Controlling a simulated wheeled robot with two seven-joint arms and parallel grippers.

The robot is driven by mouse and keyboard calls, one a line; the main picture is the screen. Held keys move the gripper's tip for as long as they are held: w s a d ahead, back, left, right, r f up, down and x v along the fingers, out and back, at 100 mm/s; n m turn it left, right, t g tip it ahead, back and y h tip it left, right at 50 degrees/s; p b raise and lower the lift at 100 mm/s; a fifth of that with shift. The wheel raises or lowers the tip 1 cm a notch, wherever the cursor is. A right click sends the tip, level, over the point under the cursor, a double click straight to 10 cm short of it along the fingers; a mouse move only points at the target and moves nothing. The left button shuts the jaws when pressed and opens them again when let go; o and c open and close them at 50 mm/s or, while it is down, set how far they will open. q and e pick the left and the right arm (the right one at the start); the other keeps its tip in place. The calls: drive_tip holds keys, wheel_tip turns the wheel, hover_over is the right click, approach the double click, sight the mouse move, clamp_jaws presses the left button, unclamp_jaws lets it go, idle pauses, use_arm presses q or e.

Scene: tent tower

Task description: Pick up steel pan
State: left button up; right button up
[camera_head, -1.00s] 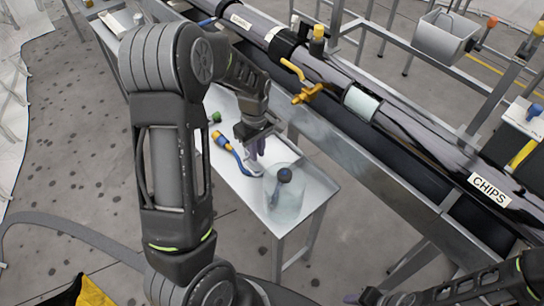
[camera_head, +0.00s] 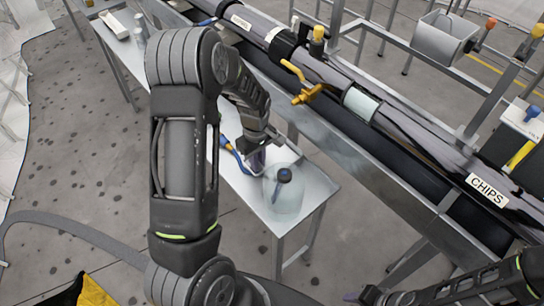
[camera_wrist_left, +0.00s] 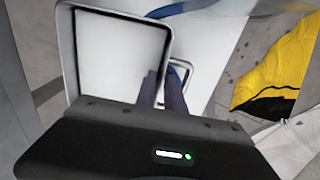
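I cannot clearly make out a steel pan in the head view. In the left wrist view a pale rectangular thing with a raised rim and rounded corners (camera_wrist_left: 118,55) lies just beyond the fingers; it may be the pan. My left gripper (camera_head: 254,163) is low over the white table (camera_head: 305,205), left of a clear dome (camera_head: 287,205). Its two dark fingers (camera_wrist_left: 164,88) are close together in the wrist view, and whether they grip anything is unclear. My right gripper (camera_head: 368,297) shows only partly at the bottom edge.
A blue-handled tool (camera_head: 232,153) lies beside the left gripper, partly hidden by my arm. A dark conveyor with a CHIPS label (camera_head: 487,189) runs behind the table. A grey bin (camera_head: 440,38) stands at the back right. Open floor (camera_head: 75,140) is at the left.

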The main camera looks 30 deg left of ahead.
use_arm(q)
clamp_jaws()
idle(1.6)
wheel_tip(320, 180, up, 10)
drive_tip(key=shift+r+b, duration=0.1)
drive_tip(key=shift+b, duration=0.2)
idle(0.7)
